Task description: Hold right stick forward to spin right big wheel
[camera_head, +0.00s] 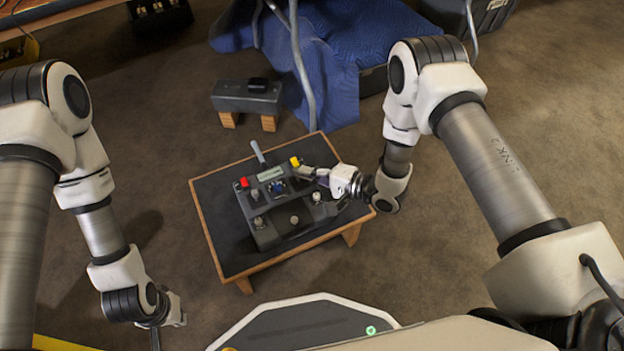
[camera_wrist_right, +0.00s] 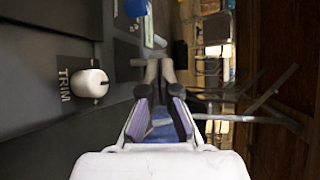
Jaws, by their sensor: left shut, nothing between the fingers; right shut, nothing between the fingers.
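A dark control box (camera_head: 275,200) with a red button, a yellow button, a small display and several knobs sits on a small wood-edged table (camera_head: 215,215). A pale lever (camera_head: 258,152) rises from its far left. My right gripper (camera_head: 308,174) is shut and empty over the box's right side, beside the yellow button (camera_head: 295,161); it covers that area, so I cannot make out a right stick. In the right wrist view its fingers (camera_wrist_right: 160,78) lie along the panel's edge, right of the white TRIM knob (camera_wrist_right: 90,83). My left gripper (camera_head: 173,312) is shut at lower left, away from the box. I cannot identify the right big wheel.
A grey box on wooden blocks (camera_head: 246,97) stands behind the table. A blue cloth (camera_head: 338,60) and metal tubes (camera_head: 302,70) are at the back. Brown floor (camera_head: 420,270) is clear right of the table.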

